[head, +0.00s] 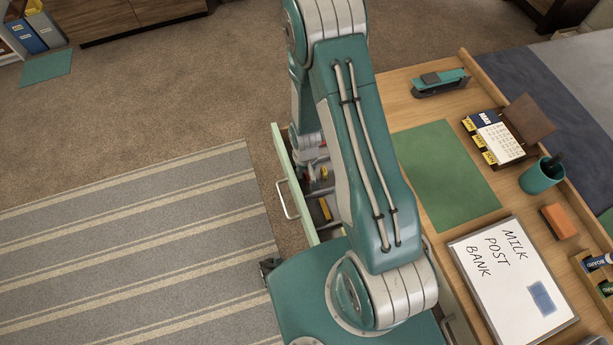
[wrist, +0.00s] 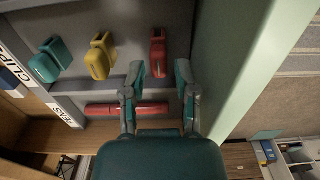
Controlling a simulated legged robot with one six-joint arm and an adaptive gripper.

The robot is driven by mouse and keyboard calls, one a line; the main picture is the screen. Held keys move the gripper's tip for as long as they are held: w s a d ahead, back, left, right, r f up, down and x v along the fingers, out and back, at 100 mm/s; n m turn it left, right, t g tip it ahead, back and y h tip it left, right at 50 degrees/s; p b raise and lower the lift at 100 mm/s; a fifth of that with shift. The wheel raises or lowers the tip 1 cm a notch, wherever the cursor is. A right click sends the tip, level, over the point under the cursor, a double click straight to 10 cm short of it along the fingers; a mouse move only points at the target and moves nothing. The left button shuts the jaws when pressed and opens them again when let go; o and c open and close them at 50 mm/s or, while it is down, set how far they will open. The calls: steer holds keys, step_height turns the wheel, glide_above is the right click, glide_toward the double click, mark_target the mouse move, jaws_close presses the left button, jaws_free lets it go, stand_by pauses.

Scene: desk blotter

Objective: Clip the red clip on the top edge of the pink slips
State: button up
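The red clip (wrist: 157,52) lies in a grey compartment of the open drawer in the wrist view, in a row with a yellow clip (wrist: 101,55) and a teal clip (wrist: 50,60). My gripper (wrist: 160,72) is open and empty. Its two fingers point towards the red clip, which shows just beyond and between the fingertips; I see no contact. In the head view my arm reaches down to the drawer (head: 283,172) and hides much of it. I cannot make out any pink slips in either view.
A red pen (wrist: 127,109) lies in the neighbouring compartment, partly behind my fingers. The drawer's pale green front wall (wrist: 240,70) stands close on the right. The desk holds a green blotter (head: 443,175), a calendar (head: 497,137), a teal cup (head: 541,177) and a whiteboard (head: 500,290).

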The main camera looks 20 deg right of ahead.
mark_target(305, 172)
step_height(305, 172, down, 3)
steer(key=shift+w+f, duration=0.1)
jaws_close()
stand_by(0.3)
